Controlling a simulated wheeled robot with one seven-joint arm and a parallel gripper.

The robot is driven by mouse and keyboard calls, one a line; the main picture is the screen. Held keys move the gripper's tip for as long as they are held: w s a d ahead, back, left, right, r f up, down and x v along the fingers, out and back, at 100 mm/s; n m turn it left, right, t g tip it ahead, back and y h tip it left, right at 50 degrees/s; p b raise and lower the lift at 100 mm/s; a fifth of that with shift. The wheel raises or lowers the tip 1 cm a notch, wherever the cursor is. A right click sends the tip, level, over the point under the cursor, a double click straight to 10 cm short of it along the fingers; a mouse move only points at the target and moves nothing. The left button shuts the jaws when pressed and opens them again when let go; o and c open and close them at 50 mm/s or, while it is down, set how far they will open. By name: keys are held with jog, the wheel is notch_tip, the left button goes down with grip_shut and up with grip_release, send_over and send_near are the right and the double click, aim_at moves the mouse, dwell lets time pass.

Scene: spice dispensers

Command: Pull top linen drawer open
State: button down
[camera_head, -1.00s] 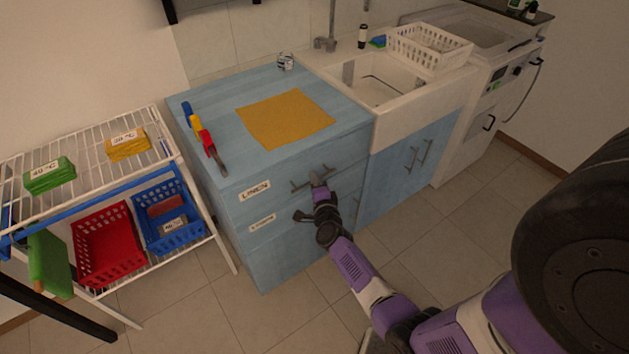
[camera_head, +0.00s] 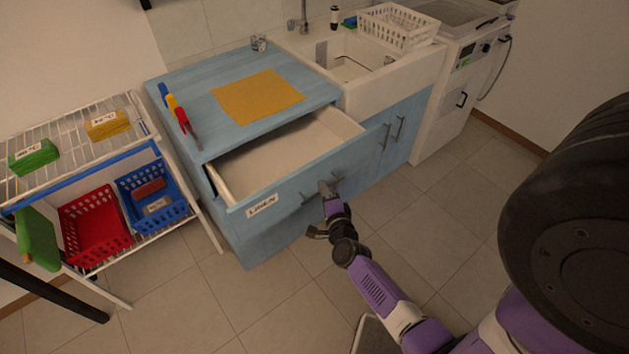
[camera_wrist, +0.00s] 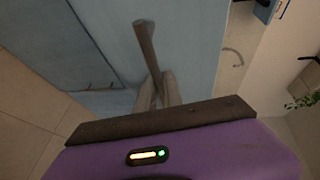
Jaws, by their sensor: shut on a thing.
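The top drawer (camera_head: 285,197) of the blue cabinet carries a "LINEN" label (camera_head: 261,206) on its front. It stands well out from the cabinet, and its pale inside (camera_head: 285,155) looks empty where I can see it. My gripper (camera_head: 327,188) is at the front of this drawer, shut on its grey bar handle (camera_head: 309,198). In the wrist view the handle bar (camera_wrist: 146,45) runs between my gripper's fingers (camera_wrist: 158,92). The fingers hide part of the handle.
A yellow cloth (camera_head: 257,97) and several coloured-handled tools (camera_head: 176,108) lie on the cabinet top. A wire rack (camera_head: 75,150) with a red basket (camera_head: 93,226) and a blue basket (camera_head: 152,196) stands at left. A sink (camera_head: 350,65) adjoins at right. The tiled floor (camera_head: 290,305) in front is clear.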

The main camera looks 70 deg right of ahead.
jog(key=s+a, duration=0.5)
jog(key=s, duration=0.3)
jog(key=shift+s+a+b, duration=0.25)
jog(key=shift+s+b, duration=0.15)
jog(key=shift+b, duration=0.05)
jog(key=c, duration=1.5)
grip_release()
jog(key=b+v, duration=0.1)
jog(key=v, duration=0.6)
jog(key=shift+s+a+r, duration=0.1)
jog(key=shift+s+a, duration=0.15)
